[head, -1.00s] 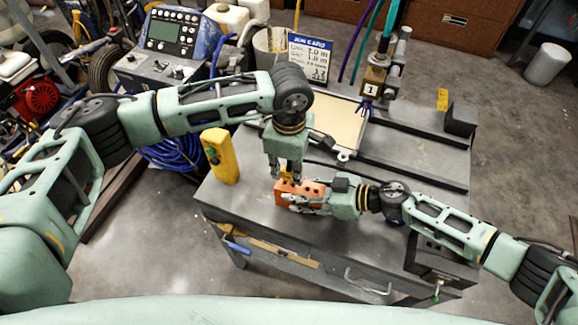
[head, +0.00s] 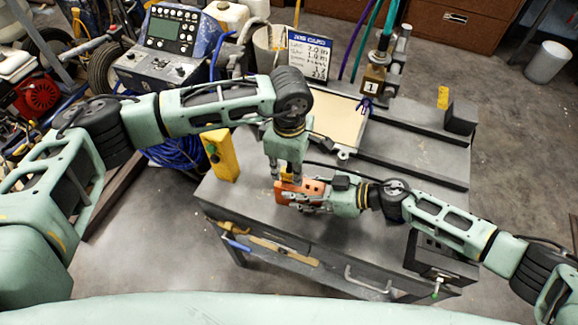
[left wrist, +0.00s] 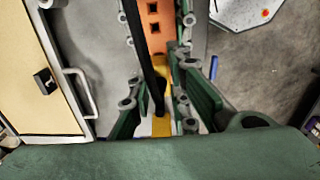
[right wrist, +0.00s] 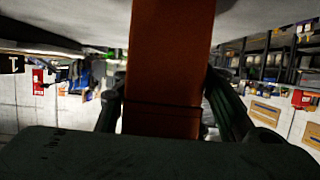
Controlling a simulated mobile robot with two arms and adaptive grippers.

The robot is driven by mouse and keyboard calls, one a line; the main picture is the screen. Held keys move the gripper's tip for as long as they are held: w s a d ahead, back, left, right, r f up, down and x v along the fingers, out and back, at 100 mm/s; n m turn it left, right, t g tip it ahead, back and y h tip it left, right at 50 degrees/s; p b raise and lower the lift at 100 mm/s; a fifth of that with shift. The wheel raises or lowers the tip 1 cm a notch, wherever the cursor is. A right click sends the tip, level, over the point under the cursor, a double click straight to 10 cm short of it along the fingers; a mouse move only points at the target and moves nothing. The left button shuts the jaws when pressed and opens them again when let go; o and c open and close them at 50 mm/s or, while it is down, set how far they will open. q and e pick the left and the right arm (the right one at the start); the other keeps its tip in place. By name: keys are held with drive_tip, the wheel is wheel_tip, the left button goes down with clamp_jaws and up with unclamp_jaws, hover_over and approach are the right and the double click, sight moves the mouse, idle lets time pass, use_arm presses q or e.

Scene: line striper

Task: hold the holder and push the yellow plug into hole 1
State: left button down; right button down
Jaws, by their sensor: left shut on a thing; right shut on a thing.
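The orange holder (head: 312,188) is held above the grey bench top. It shows dark square holes in the left wrist view (left wrist: 155,18). My right gripper (head: 300,203) is shut on the holder, which fills the middle of the right wrist view (right wrist: 170,60). My left gripper (head: 287,174) points down over the holder's left part, shut on the yellow plug (left wrist: 161,124). The plug meets or overlaps the near end of the row of holes in the left wrist view. How deep it sits, and which hole is hole 1, I cannot tell.
A yellow control box (head: 221,157) stands at the bench's left edge. A black strip (left wrist: 148,45) crosses the left wrist view.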

use_arm(q)
drive_tip(key=shift+f, duration=0.75)
idle(0.5)
drive_tip(key=c, duration=1.6)
unclamp_jaws()
drive_tip(key=shift+o, duration=0.2)
drive_tip(key=o, duration=0.3)
drive_tip(key=shift+r, duration=0.15)
drive_tip(key=shift+r, duration=3.35)
use_arm(e)
drive_tip(key=c, duration=1)
unclamp_jaws()
